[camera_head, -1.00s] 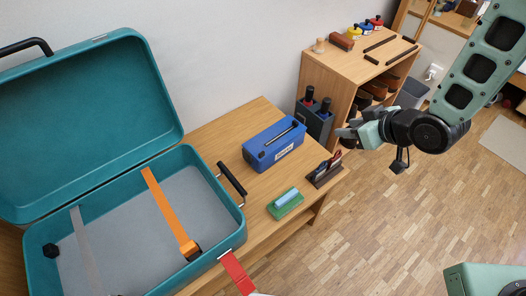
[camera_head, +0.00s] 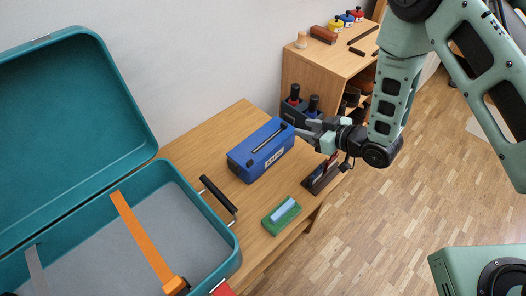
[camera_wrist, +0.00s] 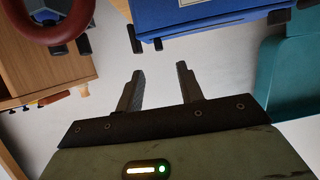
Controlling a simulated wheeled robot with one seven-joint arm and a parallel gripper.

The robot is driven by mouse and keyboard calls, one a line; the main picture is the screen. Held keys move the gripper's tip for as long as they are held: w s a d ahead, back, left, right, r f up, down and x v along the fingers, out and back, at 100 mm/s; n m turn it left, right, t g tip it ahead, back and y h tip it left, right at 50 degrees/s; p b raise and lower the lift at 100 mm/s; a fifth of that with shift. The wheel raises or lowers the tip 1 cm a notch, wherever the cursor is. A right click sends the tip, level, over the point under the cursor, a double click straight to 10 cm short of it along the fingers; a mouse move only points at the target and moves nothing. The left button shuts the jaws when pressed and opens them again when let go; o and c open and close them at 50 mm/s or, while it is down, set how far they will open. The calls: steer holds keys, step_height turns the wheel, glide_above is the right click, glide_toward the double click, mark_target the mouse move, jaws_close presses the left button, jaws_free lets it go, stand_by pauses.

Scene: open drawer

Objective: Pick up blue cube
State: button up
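The blue thing in view is a blue box (camera_head: 262,150) with a dark bar handle on top and a white label on its front. It is longer than a cube and sits on the wooden table. My gripper (camera_head: 302,131) is at the right end of this box, close to its handle. In the wrist view the two fingers of my gripper (camera_wrist: 160,80) stand apart with nothing between them. The blue box (camera_wrist: 215,14) shows at the top of that view, beyond the fingers.
An open teal case (camera_head: 228,258) with an orange strap takes the left. A green block with a light blue top (camera_head: 282,212) and a dark holder (camera_head: 322,178) stand near the table's front edge. A dark bottle caddy (camera_head: 297,113) and a wooden shelf (camera_head: 305,70) are behind.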

mark_target(283, 122)
steer(key=b+x, duration=0.1)
steer(key=x, duration=0.7)
steer(key=shift+f, duration=0.15)
jaws_close()
stand_by(1.2)
